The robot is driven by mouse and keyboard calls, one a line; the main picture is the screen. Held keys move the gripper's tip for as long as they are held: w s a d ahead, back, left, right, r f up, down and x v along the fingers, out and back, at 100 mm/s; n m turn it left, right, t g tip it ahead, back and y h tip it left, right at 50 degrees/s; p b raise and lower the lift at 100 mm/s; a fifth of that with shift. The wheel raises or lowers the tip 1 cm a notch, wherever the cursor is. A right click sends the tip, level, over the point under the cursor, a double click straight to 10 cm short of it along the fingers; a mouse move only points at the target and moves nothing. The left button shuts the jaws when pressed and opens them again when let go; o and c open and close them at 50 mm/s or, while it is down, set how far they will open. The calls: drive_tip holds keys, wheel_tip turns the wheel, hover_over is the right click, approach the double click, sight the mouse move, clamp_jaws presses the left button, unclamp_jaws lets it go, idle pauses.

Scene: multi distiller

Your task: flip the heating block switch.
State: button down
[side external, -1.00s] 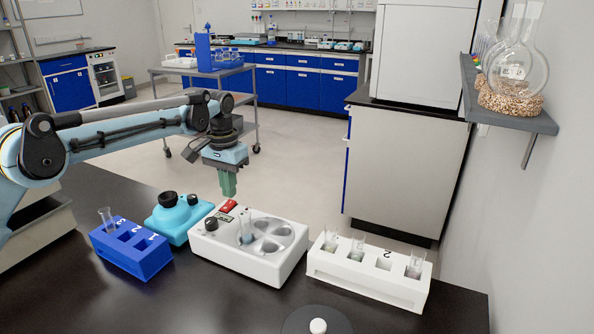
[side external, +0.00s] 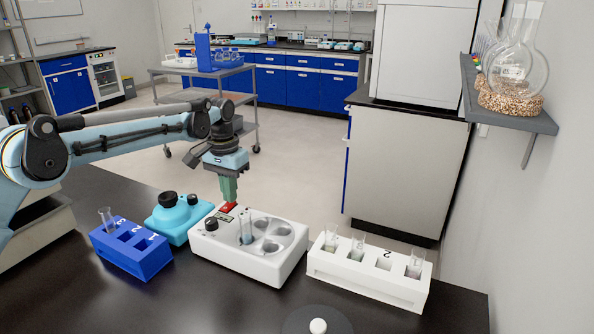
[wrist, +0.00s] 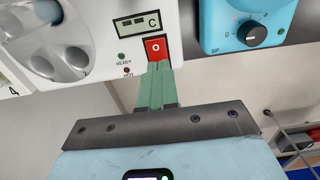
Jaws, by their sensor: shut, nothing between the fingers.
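The white heating block (side external: 240,262) stands on the dark bench with a round plate of wells and a knob. A glass tube (side external: 247,229) stands in one of its wells. Its red switch (side external: 226,208) is at the back left corner; in the wrist view the red switch (wrist: 156,45) shows an "O" mark beside a display marked C. My gripper (side external: 229,199) is shut and empty, pointing down at the switch. In the wrist view its green fingertips (wrist: 159,68) overlap the switch's lower edge; whether they touch it I cannot tell.
A turquoise device (side external: 178,220) with a black dial sits left of the block. A blue rack (side external: 150,262) with a tube stands farther left. A white rack (side external: 330,264) with several tubes stands right. A dark round plate (side external: 300,324) lies at the front.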

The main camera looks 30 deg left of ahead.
drive_tip(key=shift+f, duration=0.3)
drive_tip(key=shift+r, duration=3.55)
